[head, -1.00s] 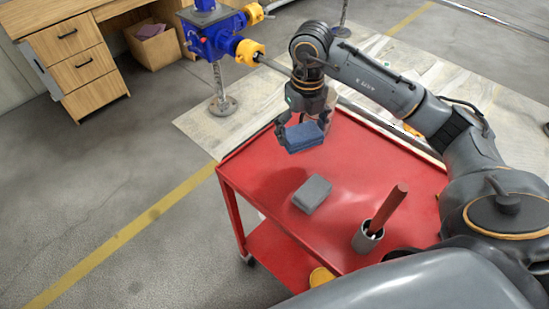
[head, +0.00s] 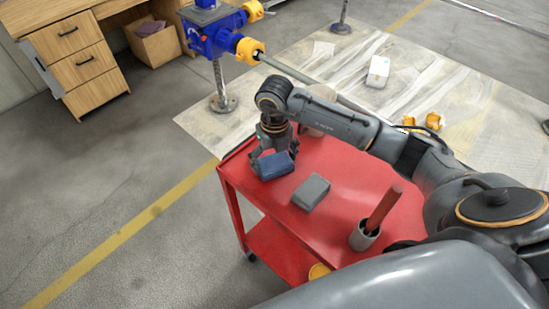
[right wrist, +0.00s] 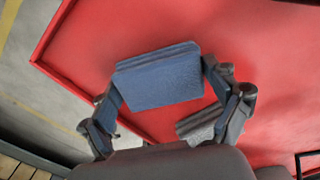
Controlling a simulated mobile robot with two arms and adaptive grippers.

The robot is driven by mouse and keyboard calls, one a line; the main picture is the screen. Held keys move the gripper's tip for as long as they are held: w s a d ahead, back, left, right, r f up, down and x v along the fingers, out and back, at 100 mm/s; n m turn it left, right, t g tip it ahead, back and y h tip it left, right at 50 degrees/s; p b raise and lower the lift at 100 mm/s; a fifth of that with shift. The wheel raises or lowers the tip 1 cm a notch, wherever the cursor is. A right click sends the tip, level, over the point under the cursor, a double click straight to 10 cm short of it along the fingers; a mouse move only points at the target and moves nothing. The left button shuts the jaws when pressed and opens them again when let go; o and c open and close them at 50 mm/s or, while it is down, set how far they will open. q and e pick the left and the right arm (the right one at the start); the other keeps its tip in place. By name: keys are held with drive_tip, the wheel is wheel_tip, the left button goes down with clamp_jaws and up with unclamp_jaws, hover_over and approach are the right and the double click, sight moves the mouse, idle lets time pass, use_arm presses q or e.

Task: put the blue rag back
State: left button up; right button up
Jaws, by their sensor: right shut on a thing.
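The blue rag (head: 275,167) is a folded dark-blue block over the far left corner area of the red cart's top (head: 335,225). My right gripper (head: 272,152) points down and is shut on it. In the right wrist view the rag (right wrist: 158,78) sits between the two fingers, with the red top behind it. I cannot tell whether the rag touches the cart or hangs just above it. My left gripper is not in view.
A folded grey rag (head: 311,192) lies on the cart close to the blue one, and shows partly behind a finger in the wrist view (right wrist: 200,122). A grey cup (head: 364,236) with a red-handled tool stands nearer. A blue screw jack (head: 212,35) stands beyond the cart.

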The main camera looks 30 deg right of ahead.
sight(274, 160)
drive_tip(key=shift+f, duration=0.2)
drive_tip(key=o, duration=0.9)
drive_tip(key=shift+c, duration=0.2)
drive_tip(key=shift+r, duration=0.1)
wheel_tip(274, 160, up, 12)
drive_tip(key=b, duration=0.1)
drive_tip(key=shift+r, duration=0.15)
